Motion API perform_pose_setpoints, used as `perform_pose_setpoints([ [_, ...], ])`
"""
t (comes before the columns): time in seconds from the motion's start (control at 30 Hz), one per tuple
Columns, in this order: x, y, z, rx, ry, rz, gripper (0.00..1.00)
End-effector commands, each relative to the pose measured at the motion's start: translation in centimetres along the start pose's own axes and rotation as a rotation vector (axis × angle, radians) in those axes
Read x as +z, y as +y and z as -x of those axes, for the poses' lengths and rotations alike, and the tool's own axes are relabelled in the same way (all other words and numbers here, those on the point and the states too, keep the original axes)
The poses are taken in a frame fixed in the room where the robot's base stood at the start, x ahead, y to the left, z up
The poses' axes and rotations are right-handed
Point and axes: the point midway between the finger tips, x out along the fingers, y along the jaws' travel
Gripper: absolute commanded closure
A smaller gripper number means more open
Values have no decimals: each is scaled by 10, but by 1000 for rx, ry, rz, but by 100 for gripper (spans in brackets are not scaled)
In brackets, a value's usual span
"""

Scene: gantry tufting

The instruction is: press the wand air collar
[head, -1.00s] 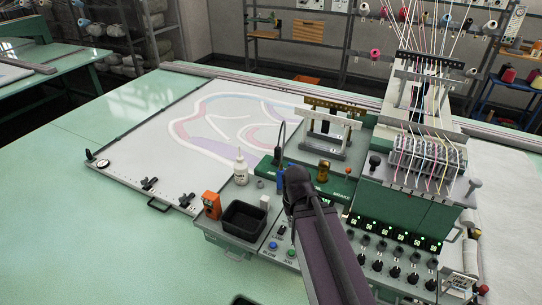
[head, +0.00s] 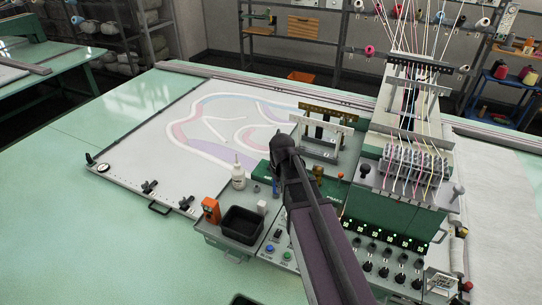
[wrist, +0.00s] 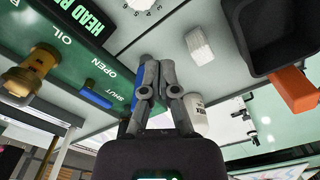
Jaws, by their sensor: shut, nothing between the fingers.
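My gripper (head: 283,146) is shut and empty above the green valve block, and its two fingers (wrist: 157,64) are together in the wrist view. A blue part (wrist: 139,74) shows just behind and left of the fingers, largely hidden by them; I cannot tell whether it is the wand or its air collar, or whether the fingers touch it. In the head view a bit of blue (head: 275,188) shows below my gripper. My arm hides much of that spot.
The green block (wrist: 60,55) carries OPEN and SHUT labels, a blue lever (wrist: 95,96) and a brass knob (wrist: 24,76). Close by stand a white bottle (head: 238,176), a white block (head: 262,207), a black tray (head: 243,238) and an orange device (head: 210,210).

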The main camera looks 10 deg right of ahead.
Motion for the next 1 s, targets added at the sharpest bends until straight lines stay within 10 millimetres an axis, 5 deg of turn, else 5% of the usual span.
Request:
perform_pose_setpoints([
  [0.03, -21, 8, 19, 0, 1, 41, 100],
  [0.2, -63, 23, 48, 1, 3, 184, 100],
  [0.53, -154, 56, 86, -2, -2, 503, 100],
  [0.7, -173, 63, 92, -4, -4, 588, 100],
  [1.0, -174, 64, 91, -4, -4, 602, 100],
])
